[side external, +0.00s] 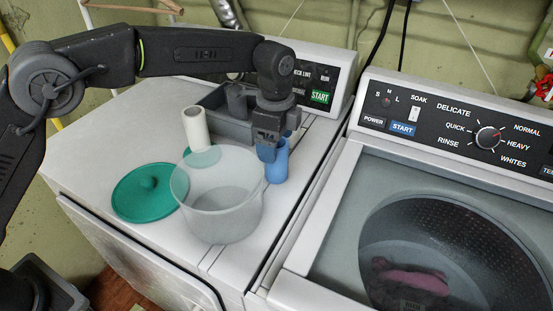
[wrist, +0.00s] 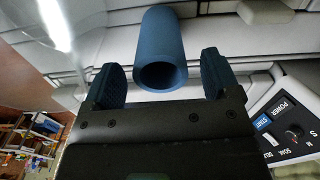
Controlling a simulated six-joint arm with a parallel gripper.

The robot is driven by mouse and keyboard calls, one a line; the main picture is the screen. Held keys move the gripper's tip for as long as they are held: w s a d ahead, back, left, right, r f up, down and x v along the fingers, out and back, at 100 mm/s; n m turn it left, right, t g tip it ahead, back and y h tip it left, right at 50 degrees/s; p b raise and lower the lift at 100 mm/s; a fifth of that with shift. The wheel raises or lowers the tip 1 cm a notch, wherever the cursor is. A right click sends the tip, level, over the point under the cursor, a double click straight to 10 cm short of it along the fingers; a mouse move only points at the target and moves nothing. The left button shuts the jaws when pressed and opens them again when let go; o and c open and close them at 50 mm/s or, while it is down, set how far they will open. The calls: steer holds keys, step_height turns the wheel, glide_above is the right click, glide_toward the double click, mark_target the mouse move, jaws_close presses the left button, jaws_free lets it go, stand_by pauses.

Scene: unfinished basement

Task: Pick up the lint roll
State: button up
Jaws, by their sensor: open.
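A hollow blue tube (side external: 278,161) stands upright on the white dryer top, just beyond the clear tub. A white roll (side external: 195,128) stands upright to its left, behind the tub. I cannot tell for certain which of the two is the lint roll. My gripper (side external: 268,150) is open and points down right at the blue tube, partly covering it. In the wrist view the tube (wrist: 170,35) shows its open end between and slightly beyond my fingertips (wrist: 162,80), with a gap on each side. The white roll cannot be made out clearly there.
A clear tub (side external: 219,213) stands close to the tube. A teal lid (side external: 135,204) lies left of it. A grey bin (side external: 212,119) is behind. The washer (side external: 335,195) is on the right. The front left of the dryer top is clear.

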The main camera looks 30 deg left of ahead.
step_height(320, 180, down, 4)
steer(key=shift+d+r, duration=0.1)
steer(key=shift+r, duration=0.05)
steer(key=shift+r, duration=0.1)
steer(key=c, duration=1)
